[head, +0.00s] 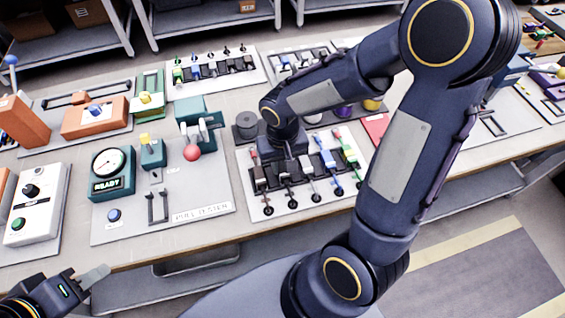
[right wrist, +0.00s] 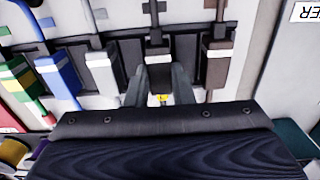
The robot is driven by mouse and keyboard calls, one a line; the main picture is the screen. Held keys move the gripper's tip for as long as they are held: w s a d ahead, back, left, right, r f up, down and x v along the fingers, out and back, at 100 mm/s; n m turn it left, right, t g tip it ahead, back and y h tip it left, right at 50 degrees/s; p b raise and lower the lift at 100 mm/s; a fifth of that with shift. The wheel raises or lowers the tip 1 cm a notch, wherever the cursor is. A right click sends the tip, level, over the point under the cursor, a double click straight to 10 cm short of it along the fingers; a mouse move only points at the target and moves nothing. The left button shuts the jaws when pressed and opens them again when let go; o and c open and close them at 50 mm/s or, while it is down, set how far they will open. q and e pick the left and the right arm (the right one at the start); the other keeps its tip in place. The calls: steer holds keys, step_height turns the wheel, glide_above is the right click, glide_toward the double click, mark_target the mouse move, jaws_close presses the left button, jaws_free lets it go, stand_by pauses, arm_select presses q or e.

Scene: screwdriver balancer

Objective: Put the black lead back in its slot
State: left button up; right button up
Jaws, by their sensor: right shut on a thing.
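The black lead (right wrist: 157,48) is a dark block with a thin stem, in the right wrist view. My right gripper (right wrist: 159,92) is shut on it, one finger on each side. The lead stands in line with its neighbours at the rack (head: 268,211), between a white lead (right wrist: 102,70) and a brown lead (right wrist: 218,60). I cannot tell whether it is seated, as my gripper hides its lower end. In the head view my right gripper (head: 284,158) is over the rack's back part. My left gripper (head: 88,287) is at the lower left, off the table; its jaw gap is unclear.
A blue lead (head: 328,160) and a green lead (head: 349,150) stand at the rack's right. The pull tester, with a READY gauge (head: 110,172) and red knob (head: 192,153), is left of the rack. A grey cylinder (head: 247,125) stands behind the rack. My right arm hides the table's right part.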

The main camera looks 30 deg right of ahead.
stand_by(0.4)
steer(key=o, duration=1)
step_height(320, 180, up, 8)
steer(key=shift+f+p, duration=0.15)
steer(key=shift+p, duration=0.25)
